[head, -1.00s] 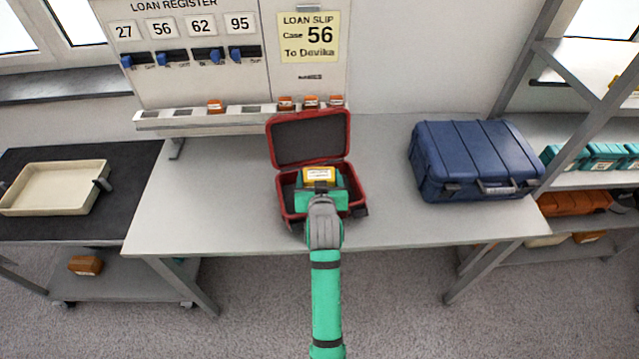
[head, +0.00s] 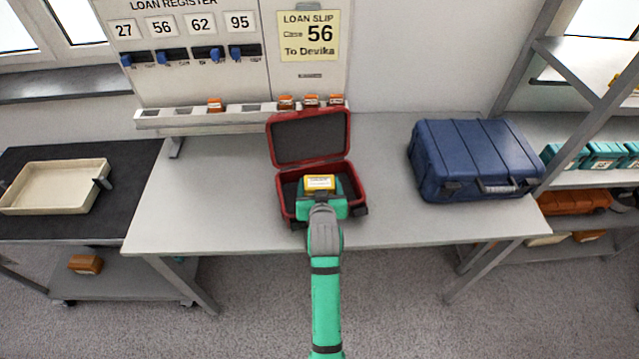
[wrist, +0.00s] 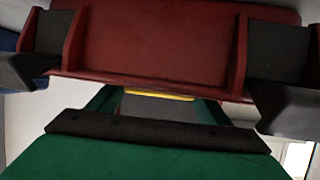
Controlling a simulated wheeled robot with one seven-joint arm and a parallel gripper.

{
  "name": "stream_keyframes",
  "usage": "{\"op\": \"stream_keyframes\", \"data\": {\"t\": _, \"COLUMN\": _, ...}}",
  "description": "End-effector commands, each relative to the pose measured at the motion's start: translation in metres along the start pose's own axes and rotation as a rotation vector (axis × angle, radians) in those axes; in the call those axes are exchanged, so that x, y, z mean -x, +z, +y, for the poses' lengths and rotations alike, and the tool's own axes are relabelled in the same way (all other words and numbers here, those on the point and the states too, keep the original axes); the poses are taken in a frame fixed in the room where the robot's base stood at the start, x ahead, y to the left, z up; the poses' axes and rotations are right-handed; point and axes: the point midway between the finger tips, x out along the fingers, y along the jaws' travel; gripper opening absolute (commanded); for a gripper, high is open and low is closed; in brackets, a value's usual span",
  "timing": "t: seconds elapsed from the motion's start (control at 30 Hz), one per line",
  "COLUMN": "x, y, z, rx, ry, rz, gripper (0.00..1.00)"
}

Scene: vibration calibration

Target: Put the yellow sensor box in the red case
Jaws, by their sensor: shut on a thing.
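The red case (head: 352,206) stands on the table with its lid open and leaning back. Its inside is dark. The yellow sensor box (head: 320,182) is at my gripper (head: 320,188), over the front part of the case's opening. My gripper is shut on the yellow box. In the wrist view the red case's front wall (wrist: 150,40) with dark latches fills the top, and a thin yellow strip of the box (wrist: 160,96) shows just below it. The box's lower part is hidden, so I cannot tell whether it touches the case floor.
A closed blue case (head: 470,160) stands on the right of the table (head: 220,215). A beige tray (head: 55,188) lies on a dark cart at left. The register board (head: 190,80) and a rail with several orange pieces are behind. The table's left part is clear.

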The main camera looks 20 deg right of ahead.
Motion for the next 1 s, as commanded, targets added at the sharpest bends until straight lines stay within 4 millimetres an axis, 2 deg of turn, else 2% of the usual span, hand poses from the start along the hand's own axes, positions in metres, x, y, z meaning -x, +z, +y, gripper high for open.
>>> {"op": "stream_keyframes", "data": {"t": 0.07, "x": 0.0, "y": -0.001, "z": 0.0, "rx": 0.0, "ry": 0.0, "rz": 0.001, "gripper": 0.46}}
{"op": "stream_keyframes", "data": {"t": 0.1, "x": 0.0, "y": 0.0, "z": 0.0, "rx": 0.0, "ry": 0.0, "rz": 0.0, "gripper": 0.79}}
{"op": "stream_keyframes", "data": {"t": 0.17, "x": 0.0, "y": 0.0, "z": 0.0, "rx": 0.0, "ry": 0.0, "rz": 0.0, "gripper": 0.9}}
{"op": "stream_keyframes", "data": {"t": 0.47, "x": 0.0, "y": -0.001, "z": 0.0, "rx": 0.0, "ry": 0.0, "rz": 0.0, "gripper": 0.9}}
{"op": "stream_keyframes", "data": {"t": 0.63, "x": 0.006, "y": -0.014, "z": 0.001, "rx": 0.001, "ry": 0.001, "rz": 0.003, "gripper": 0.9}}
{"op": "stream_keyframes", "data": {"t": 1.0, "x": 0.08, "y": -0.011, "z": 0.0, "rx": 0.0, "ry": 0.0, "rz": 0.001, "gripper": 0.9}}
